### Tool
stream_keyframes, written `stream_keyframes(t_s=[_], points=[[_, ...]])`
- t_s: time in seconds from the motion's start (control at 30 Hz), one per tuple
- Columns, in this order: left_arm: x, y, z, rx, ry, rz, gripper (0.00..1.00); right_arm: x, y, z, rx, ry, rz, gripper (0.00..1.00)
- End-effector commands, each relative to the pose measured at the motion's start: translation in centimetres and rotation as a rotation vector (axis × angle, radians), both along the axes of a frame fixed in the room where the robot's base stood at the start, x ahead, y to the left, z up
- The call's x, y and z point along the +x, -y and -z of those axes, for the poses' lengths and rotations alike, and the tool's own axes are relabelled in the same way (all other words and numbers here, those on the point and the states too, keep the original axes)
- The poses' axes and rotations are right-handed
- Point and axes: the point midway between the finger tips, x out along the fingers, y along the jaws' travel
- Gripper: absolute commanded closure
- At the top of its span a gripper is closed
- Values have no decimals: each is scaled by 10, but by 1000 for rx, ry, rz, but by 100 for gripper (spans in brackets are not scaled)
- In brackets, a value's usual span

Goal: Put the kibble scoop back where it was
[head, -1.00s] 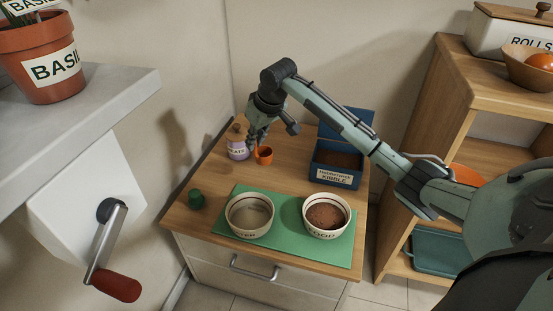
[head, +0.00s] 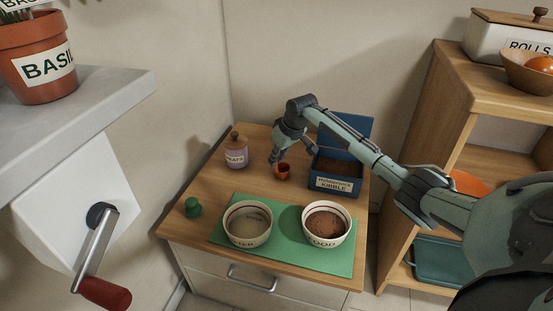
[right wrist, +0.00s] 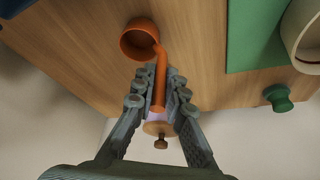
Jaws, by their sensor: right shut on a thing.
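The orange kibble scoop (head: 282,170) is in my right gripper (head: 277,159), just left of the blue kibble box (head: 336,184). In the right wrist view the scoop's cup (right wrist: 140,40) points away from the gripper, and its handle lies between the two fingers (right wrist: 159,104). The gripper is shut on the handle. I cannot tell whether the cup touches the cabinet top. The kibble box stands with its lid up and brown kibble inside. My left gripper is not in view.
A purple treats jar (head: 236,152) stands left of the scoop. A green mat (head: 283,263) in front bears a water bowl (head: 247,226) and a food bowl (head: 326,225) with kibble. A small green object (head: 193,207) is at the left edge. A wooden shelf (head: 448,90) stands to the right.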

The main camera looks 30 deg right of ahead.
Motion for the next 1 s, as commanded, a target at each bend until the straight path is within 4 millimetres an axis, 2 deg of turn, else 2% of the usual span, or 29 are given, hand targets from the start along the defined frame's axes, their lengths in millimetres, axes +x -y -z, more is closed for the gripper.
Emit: stream_keyframes(t_s=[0.27, 0.3, 0.47, 0.8, 0.93, 1.0], points=[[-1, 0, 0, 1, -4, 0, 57, 0, 0, 1, 0, 1, 0, 100], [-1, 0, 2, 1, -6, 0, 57, 0, 0, 2, 0, 1, 0, 86], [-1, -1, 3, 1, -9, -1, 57, 0, 0, 2, 0, 0, 0, 68], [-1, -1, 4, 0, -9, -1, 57, 0, 0, -2, -1, 1, 0, 68], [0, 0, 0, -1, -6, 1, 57, -6, 2, -18, -1, 2, 2, 68], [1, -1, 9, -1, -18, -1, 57, -11, 3, -31, -2, 2, 0, 68]])
